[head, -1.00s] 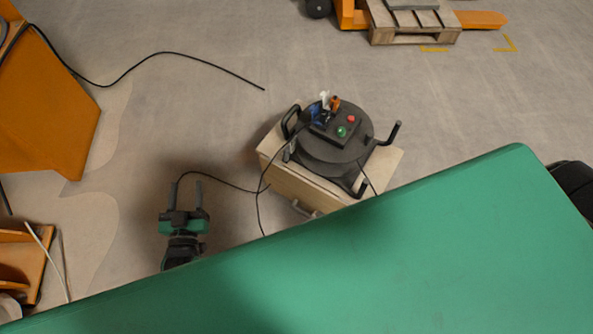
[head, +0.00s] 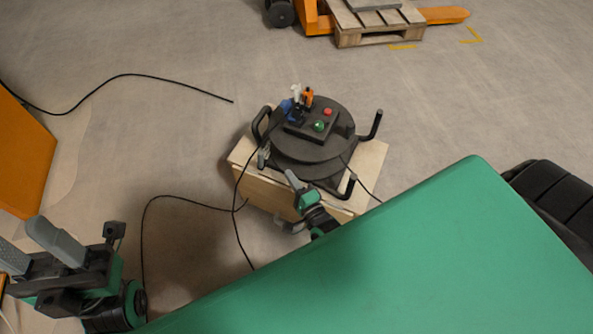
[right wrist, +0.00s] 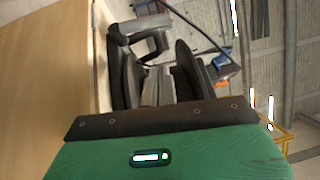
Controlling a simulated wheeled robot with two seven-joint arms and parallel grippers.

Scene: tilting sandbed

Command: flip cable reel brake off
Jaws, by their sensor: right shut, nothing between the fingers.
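The black cable reel (head: 312,145) lies flat on a wooden box, with a control panel, a red and a green button and coloured plugs on top. A small grey lever-like piece (head: 264,157) shows at its left side; I cannot tell for sure that it is the brake. My right gripper (head: 291,177) is shut and empty at the reel's near side, below its rim. In the right wrist view its grey fingers (right wrist: 158,88) point at the reel's dark discs (right wrist: 190,72); contact is unclear. My left gripper (head: 35,248) is open and empty at the lower left.
The wooden box (head: 372,165) stands under the reel, with bent tube handles around it. Black cables (head: 150,202) run over the floor. A pallet (head: 378,36) on an orange pallet truck is at the back. An orange panel (head: 22,160) stands left.

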